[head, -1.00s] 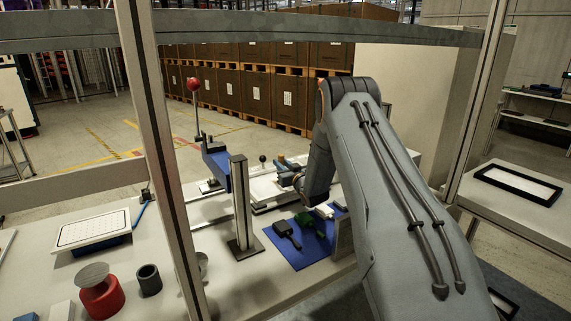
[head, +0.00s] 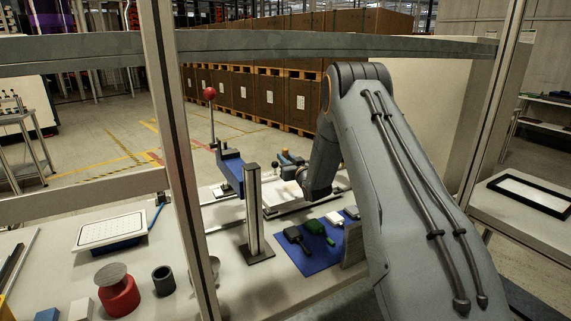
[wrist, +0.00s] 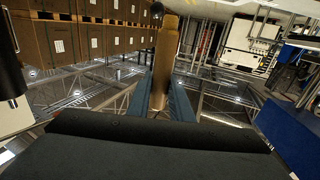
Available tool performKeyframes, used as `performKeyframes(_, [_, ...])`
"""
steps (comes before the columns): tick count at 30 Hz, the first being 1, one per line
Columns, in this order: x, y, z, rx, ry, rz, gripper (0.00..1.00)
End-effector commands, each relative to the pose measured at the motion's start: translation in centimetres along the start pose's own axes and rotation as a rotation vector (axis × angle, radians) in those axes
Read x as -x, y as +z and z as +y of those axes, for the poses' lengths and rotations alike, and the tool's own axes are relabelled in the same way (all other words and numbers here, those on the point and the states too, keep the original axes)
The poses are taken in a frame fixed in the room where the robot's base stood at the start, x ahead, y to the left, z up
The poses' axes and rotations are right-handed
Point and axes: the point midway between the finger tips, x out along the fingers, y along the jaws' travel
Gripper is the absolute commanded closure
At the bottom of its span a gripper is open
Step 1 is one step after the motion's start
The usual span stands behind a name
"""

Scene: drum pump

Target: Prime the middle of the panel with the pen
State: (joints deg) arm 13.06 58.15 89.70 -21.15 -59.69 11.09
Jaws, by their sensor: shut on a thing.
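My gripper (wrist: 160,98) shows two blue fingers in the wrist view, shut on a tan, round-bodied thing (wrist: 165,55) that I take for the pen. Its tip is not clear. In the head view, my blue gripper (head: 290,159) is small and partly hidden behind my wrist, over the far part of the bench. A pale flat plate (head: 280,194) lies in the fixture below it; I cannot tell whether this is the panel. Contact between pen and plate cannot be made out.
A blue mat (head: 312,257) holds a black tool (head: 297,238), a green tool (head: 318,229) and a white block (head: 334,217). A post (head: 254,210) stands beside it. A dotted white tray (head: 110,230) and a red jar (head: 118,294) are at left. Frame uprights (head: 186,150) cross the view.

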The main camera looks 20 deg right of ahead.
Motion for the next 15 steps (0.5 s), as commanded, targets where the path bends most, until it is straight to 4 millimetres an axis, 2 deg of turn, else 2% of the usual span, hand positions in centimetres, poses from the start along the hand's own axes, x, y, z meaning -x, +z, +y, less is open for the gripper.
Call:
performKeyframes(6, [0.0,-1.6,0.0,0.000,0.000,-0.001,1.00])
performKeyframes(15, [0.0,-1.8,0.0,0.000,0.000,-0.001,1.00])
